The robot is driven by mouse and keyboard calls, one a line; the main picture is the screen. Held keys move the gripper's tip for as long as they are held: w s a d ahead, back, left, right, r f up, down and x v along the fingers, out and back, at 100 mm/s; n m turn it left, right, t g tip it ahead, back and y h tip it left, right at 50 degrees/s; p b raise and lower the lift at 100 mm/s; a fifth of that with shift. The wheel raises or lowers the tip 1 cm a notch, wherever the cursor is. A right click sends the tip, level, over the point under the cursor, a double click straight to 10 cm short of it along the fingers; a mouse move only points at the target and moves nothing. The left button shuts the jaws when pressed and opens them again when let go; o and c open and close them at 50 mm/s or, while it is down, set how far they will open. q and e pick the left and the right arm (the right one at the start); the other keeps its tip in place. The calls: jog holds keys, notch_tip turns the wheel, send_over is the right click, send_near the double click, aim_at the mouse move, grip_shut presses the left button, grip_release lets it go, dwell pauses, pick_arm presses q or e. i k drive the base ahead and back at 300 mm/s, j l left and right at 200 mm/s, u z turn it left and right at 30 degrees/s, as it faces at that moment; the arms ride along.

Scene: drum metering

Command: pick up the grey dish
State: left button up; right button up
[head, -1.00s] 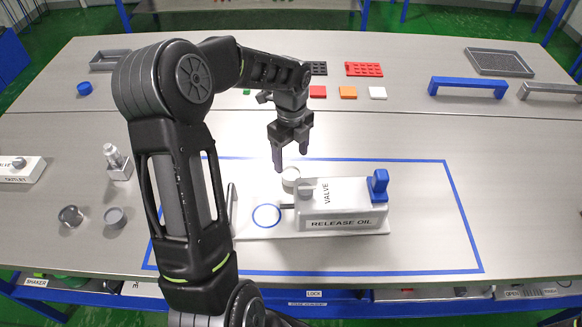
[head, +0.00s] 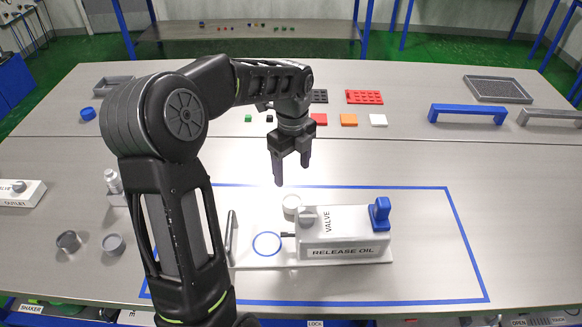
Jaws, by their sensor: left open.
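Two small round dishes sit on the bench at the left front in the head view. The right one is a plain grey dish (head: 113,244); the left one is a darker, shinier metal-looking dish (head: 68,241). I cannot be sure which the task means. My left gripper (head: 292,172) is open and empty, pointing down above the bench, well to the right of both dishes. It hangs just behind a small white round cup (head: 291,209) beside the valve unit. My right gripper is not in view.
A white RELEASE OIL valve unit (head: 345,252) with a blue knob (head: 380,213) stands inside a blue taped outline. A white OUTLET box (head: 20,193) is at far left. A blue handle (head: 468,113) and coloured tiles lie behind. Bench right of the tape is largely clear.

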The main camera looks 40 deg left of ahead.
aim_at(114, 245)
jog(key=k, duration=1.05)
